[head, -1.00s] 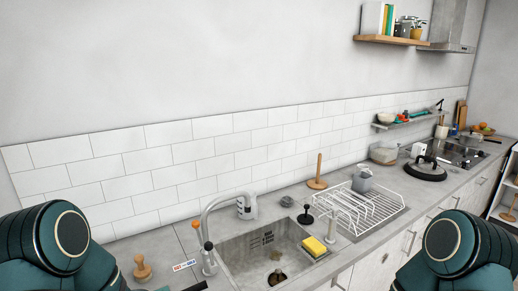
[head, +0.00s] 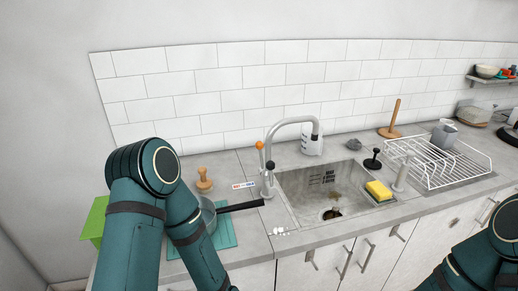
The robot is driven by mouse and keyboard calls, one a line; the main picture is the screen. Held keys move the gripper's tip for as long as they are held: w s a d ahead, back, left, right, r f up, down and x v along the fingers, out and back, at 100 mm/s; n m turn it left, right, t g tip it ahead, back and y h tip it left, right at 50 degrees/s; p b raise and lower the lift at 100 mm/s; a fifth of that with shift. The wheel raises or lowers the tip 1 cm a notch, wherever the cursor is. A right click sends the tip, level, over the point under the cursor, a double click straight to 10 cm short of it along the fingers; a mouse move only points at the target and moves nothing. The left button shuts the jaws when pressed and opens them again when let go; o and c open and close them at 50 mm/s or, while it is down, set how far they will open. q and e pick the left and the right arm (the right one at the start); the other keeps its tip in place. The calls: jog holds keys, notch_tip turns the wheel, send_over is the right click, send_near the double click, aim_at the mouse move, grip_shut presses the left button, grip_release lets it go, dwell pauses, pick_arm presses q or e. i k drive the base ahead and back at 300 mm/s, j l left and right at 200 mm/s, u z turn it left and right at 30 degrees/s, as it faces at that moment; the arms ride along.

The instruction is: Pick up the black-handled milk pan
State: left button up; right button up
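A metal milk pan (head: 207,212) with a long black handle (head: 240,206) sits on the counter left of the sink, on a teal mat (head: 226,235). The handle points right toward the sink's edge. My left arm is in front of the pan and hides much of it. My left gripper is not in view; only upper links of that arm show. My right arm shows at the lower right corner, and its gripper is out of view too.
The sink (head: 325,193) with its tall faucet (head: 290,125) stands right of the pan. A wooden stamp-like object (head: 204,181) stands behind it. A green box (head: 94,221) is at the left. A yellow sponge (head: 378,190) and wire rack (head: 440,163) lie farther right.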

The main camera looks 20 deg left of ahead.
aim_at(209, 212)
jog(key=u, duration=1.05)
jog(key=z, duration=1.25)
jog(key=u, duration=1.25)
